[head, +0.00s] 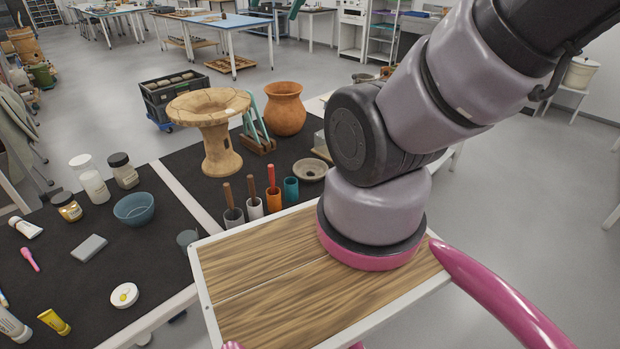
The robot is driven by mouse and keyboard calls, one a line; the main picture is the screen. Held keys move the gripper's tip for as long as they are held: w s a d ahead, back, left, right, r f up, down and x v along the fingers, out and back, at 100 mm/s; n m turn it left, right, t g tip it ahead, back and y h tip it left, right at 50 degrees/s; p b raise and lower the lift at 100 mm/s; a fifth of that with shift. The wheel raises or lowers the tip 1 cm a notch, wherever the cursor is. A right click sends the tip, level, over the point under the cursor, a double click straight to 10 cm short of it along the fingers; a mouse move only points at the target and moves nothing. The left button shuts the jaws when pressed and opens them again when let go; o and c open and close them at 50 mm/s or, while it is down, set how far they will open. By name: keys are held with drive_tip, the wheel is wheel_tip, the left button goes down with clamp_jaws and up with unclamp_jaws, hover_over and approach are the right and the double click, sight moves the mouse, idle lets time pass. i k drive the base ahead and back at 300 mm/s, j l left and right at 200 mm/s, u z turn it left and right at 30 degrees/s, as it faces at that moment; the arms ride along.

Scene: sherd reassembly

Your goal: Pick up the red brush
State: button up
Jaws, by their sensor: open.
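A red handle (272,178), which looks like the red brush, stands upright in an orange cup (274,200) on the dark table mat. Its lower end is hidden inside the cup, so I cannot see bristles. My arm rises from its mount and leaves the picture at the upper right. My gripper is not in view.
A white cup (254,208) and a grey cup (234,218), each with a brown handle, stand left of the orange cup. A teal cup (291,190) stands right of it. Behind are a clay stand (220,150) and an orange vase (285,108).

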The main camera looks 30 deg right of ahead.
sight(270, 167)
drive_tip(key=z, duration=0.2)
drive_tip(key=l+u, duration=0.1)
drive_tip(key=l, duration=0.5)
drive_tip(key=k+l, duration=0.1)
drive_tip(key=l, duration=0.5)
drive_tip(key=i+l+u, duration=0.1)
drive_tip(key=l, duration=0.3)
drive_tip(key=i+l+u, duration=0.1)
drive_tip(key=l, duration=0.35)
drive_tip(key=i, duration=0.25)
